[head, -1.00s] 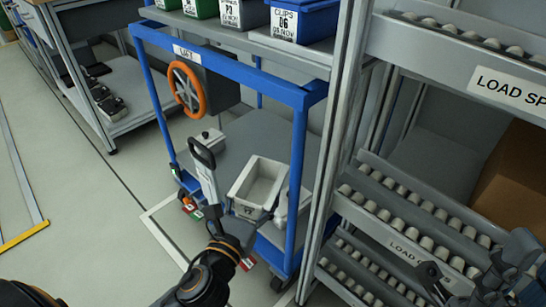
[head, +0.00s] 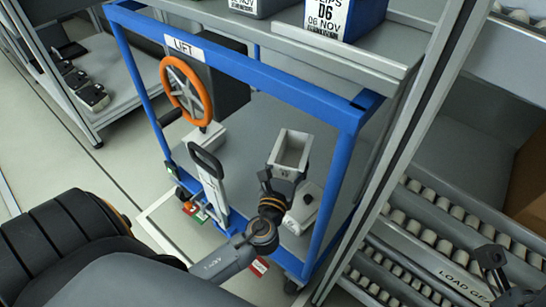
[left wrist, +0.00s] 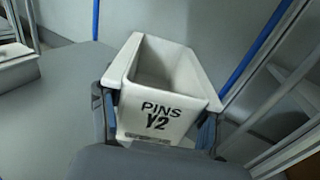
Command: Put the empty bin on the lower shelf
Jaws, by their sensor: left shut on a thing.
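The white bin (head: 290,148) is in my left gripper (head: 282,180), over the grey lower deck (head: 245,145) inside the blue frame. The left wrist view shows the same bin (left wrist: 165,90), marked PINS Y2, with a finger on each side. Its visible inside looks empty, though the floor of it is partly hidden. I cannot tell whether its base touches the deck. My right gripper (head: 495,272) shows partly at the lower right, by the rollers; its jaw state is unclear.
A blue post (head: 335,195) stands right of the bin. An orange handwheel (head: 185,90) and a grey lever (head: 210,175) stand to the left. Labelled bins (head: 345,15) sit on the shelf above.

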